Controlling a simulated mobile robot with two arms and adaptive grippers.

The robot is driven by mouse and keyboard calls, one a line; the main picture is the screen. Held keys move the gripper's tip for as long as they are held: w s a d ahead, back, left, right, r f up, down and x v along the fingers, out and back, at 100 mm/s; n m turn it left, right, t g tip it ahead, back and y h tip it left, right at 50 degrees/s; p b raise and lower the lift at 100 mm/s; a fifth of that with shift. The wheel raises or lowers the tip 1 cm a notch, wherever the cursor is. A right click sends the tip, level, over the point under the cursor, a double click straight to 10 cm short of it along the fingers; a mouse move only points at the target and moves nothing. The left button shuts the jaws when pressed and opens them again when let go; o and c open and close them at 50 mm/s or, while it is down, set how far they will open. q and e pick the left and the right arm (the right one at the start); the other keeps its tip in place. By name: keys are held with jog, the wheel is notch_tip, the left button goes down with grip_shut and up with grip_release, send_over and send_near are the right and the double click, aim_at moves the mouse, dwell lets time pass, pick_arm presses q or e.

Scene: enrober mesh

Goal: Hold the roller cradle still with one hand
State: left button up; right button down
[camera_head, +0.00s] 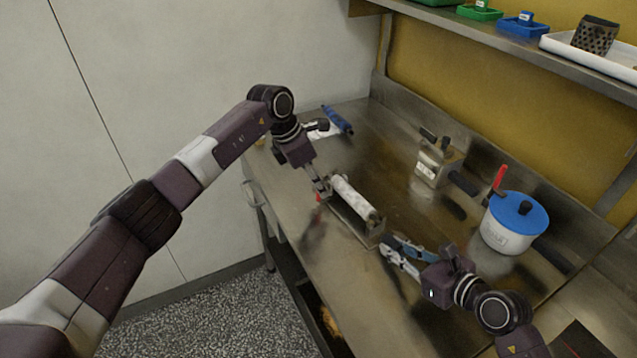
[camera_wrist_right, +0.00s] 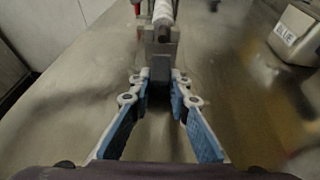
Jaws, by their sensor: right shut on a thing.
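The roller cradle (camera_head: 357,229) is a grey metal stand on the steel bench, with a whitish roller (camera_head: 352,197) lying along it. My right gripper (camera_head: 388,247) is at the cradle's near right end. In the right wrist view its blue-padded fingers (camera_wrist_right: 160,88) are shut on the dark end block of the cradle (camera_wrist_right: 161,52). My left gripper (camera_head: 325,188) points down at the cradle's far left end, with a small red part (camera_head: 318,198) beside it. Whether its fingers touch the cradle or are open is too small to tell.
A labelled metal tin (camera_head: 433,166) stands behind the cradle. A white pot with a blue lid (camera_head: 511,229) is to the right. A blue-handled tool (camera_head: 337,120) lies at the far left. A shelf (camera_head: 520,48) with trays hangs above. The bench's front left is clear.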

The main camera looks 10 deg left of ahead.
aim_at(358, 203)
pick_arm(q)
jog(key=shift+f, duration=0.1)
grip_shut()
dwell(0.3)
jog(key=s+d, duration=0.4)
jog(key=s, duration=0.1)
jog(key=s+d, duration=0.4)
jog(key=d, duration=0.1)
jog(key=shift+s, duration=0.35)
grip_release()
jog(key=shift+a, duration=0.1)
